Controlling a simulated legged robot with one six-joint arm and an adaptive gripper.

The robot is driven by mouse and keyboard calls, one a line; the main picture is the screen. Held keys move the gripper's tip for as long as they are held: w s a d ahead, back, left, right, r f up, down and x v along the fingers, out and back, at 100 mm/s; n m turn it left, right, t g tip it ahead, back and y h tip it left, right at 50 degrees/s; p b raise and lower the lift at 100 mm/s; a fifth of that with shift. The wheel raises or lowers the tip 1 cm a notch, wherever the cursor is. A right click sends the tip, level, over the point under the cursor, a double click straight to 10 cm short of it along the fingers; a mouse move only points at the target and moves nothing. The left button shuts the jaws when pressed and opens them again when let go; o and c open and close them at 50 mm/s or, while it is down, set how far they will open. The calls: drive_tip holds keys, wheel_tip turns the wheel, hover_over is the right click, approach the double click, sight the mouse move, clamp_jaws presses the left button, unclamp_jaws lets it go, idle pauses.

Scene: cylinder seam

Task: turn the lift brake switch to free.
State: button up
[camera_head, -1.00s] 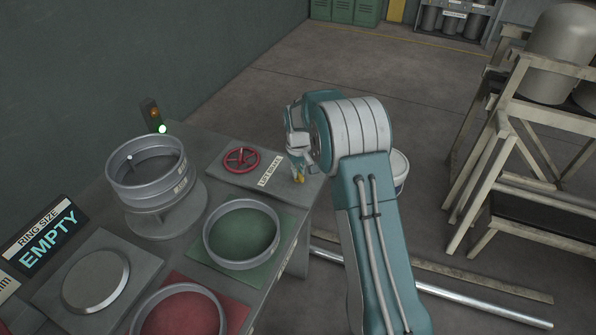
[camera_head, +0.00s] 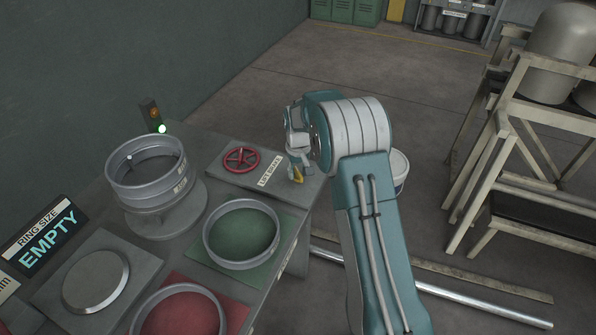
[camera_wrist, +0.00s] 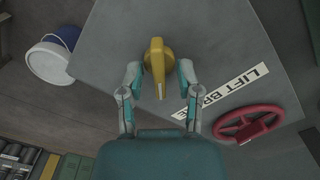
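The lift brake switch (camera_wrist: 157,62) is a yellow lever knob on the grey panel, seen between my fingertips in the wrist view. In the head view only a small yellow part of it (camera_head: 298,175) shows beside my gripper. My gripper (camera_wrist: 158,74) has its two fingers spread, one on each side of the switch. Small gaps seem to show between fingers and knob, though contact is hard to judge. The white LIFT BRAKE label (camera_head: 270,171) lies next to the switch and is partly behind a finger in the wrist view (camera_wrist: 226,90).
A red handwheel (camera_head: 241,159) sits on the same panel, left of the label. A grey ring (camera_head: 147,180) stands on a pedestal. A green pad (camera_head: 243,228) carries another ring. A signal lamp (camera_head: 153,118) glows green. The EMPTY display (camera_head: 46,238) stands at left. A bucket (camera_head: 399,170) stands beyond the arm.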

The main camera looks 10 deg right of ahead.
sight(298, 172)
wheel_tip(298, 172, up, 12)
idle(0.7)
drive_tip(key=s+r+t, duration=0.3)
drive_tip(key=s+r, duration=1.1)
drive_tip(key=s, duration=0.2)
drive_tip(key=s+m+t, duration=0.1)
drive_tip(key=s+t, duration=0.1)
drive_tip(key=s, duration=1.8)
drive_tip(key=shift+s+f+m+t, duration=0.3)
drive_tip(key=shift+s+f, duration=0.05)
drive_tip(key=shift+f, duration=0.1)
